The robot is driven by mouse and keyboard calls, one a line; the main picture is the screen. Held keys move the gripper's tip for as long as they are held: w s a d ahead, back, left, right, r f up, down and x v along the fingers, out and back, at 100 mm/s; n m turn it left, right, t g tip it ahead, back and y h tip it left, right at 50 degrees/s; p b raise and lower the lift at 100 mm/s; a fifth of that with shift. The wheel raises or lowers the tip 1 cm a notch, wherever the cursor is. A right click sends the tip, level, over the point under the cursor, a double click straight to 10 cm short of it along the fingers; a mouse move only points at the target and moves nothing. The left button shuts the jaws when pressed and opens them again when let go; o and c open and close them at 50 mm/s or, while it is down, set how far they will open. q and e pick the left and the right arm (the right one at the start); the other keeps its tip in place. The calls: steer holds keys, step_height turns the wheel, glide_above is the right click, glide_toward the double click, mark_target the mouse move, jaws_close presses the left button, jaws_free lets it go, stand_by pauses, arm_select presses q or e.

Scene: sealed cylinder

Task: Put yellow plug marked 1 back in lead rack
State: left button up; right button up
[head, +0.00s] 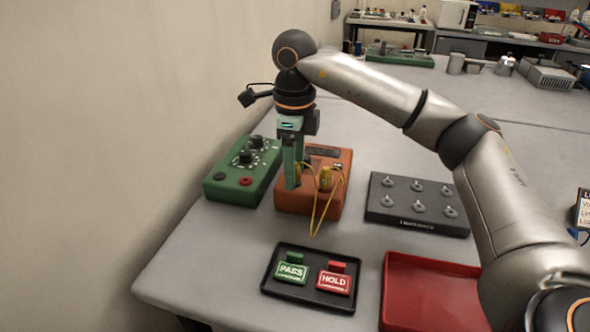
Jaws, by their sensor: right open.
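An orange box (335,205) stands left of centre in the head view. A yellow plug (325,179) stands upright on it, and yellow leads loop down over its front. Another yellow piece, partly hidden, shows beside the fingers of my right gripper (292,181). The gripper points down over the left part of the box and is open. I cannot tell whether its fingers are around that piece or beside it. No number is readable on either. The dark lead rack (400,215), with several grey posts, lies to the right of the box. My left gripper is out of view.
A green box (225,190) with knobs stands left of the orange box, near the wall. A black tray (283,287) with PASS and HOLD tags and a red tray (425,285) lie in front. The table behind the rack is mostly clear.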

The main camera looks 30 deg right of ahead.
steer(key=c, duration=0.8)
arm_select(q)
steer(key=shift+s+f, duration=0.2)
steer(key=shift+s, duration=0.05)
arm_select(e)
jaws_close()
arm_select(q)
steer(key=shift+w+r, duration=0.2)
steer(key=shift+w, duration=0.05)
arm_select(e)
steer(key=shift+r, duration=0.1)
steer(key=shift+r+p, duration=0.5)
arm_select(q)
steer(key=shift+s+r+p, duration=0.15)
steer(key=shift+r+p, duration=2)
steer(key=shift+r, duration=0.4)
arm_select(e)
steer(key=shift+r, duration=2.45)
